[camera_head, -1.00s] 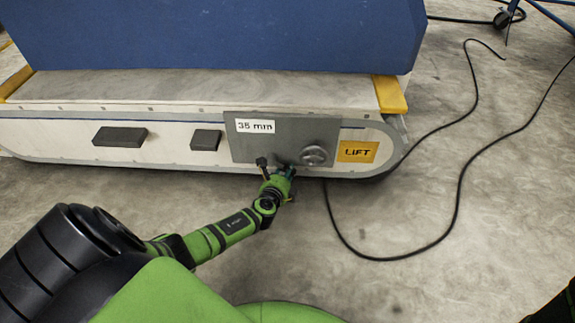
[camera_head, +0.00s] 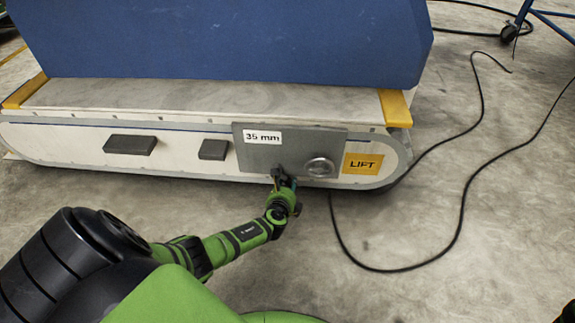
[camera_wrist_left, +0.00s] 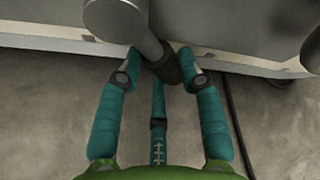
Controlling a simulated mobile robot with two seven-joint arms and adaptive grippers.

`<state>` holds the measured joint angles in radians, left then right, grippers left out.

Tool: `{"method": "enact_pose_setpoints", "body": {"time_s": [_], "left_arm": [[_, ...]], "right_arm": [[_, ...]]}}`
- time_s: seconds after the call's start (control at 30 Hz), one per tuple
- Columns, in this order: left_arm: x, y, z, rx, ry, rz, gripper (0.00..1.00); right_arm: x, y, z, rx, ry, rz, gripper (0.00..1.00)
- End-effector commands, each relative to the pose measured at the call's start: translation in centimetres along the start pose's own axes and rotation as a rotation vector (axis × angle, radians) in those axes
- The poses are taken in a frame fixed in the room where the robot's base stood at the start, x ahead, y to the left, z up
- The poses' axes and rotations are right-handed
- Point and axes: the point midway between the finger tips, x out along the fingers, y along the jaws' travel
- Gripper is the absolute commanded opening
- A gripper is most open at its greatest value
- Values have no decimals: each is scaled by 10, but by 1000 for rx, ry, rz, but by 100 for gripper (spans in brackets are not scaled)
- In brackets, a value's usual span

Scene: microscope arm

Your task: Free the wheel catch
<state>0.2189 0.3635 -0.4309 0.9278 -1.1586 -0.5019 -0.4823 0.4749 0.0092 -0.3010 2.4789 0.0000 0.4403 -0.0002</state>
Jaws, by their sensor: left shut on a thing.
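A grey panel (camera_head: 250,160) labelled "35 mm" is on the side of the white machine base. A round metal wheel (camera_head: 320,167) sits at its lower right. A handle with a grey round shaft and a dark end (camera_wrist_left: 166,70) sticks out in the left wrist view; I take it to be the wheel catch. My left gripper (camera_head: 283,178) is at the panel's lower edge, left of the wheel. In the left wrist view, its teal fingers (camera_wrist_left: 160,66) are shut on the dark end. The fingers partly hide the handle in the head view. My right gripper is out of view.
A yellow "LIFT" label (camera_head: 362,164) is right of the panel. Two dark blocks, one long (camera_head: 130,145) and one short (camera_head: 213,150), jut out to its left. A black cable (camera_head: 460,190) lies on the floor at right. The floor in front is otherwise clear.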

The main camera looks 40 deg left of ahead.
Motion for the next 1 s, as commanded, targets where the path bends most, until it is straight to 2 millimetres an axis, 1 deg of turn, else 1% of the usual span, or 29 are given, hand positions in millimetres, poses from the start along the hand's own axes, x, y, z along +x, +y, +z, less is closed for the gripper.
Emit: {"method": "enact_pose_setpoints", "body": {"time_s": [0.07, 0.1, 0.13, 0.47, 0.63, 0.77, 1.0], "left_arm": [[0, -2, 0, 15, -1, -5, 0], [0, -2, 0, 14, 0, -5, 54], [0, -2, 0, 14, 0, -5, 63], [0, 0, 0, 8, 0, -2, 63], [-7, 0, 0, 6, 0, -3, 63], [-20, 1, 0, 6, 0, -2, 63], [-56, 1, 0, 7, 2, -3, 63]], "right_arm": [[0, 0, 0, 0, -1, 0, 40], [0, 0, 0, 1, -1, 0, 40], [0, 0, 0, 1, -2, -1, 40], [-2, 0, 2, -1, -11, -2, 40], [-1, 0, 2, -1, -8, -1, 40], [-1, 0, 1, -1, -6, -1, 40], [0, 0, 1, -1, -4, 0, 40]]}}
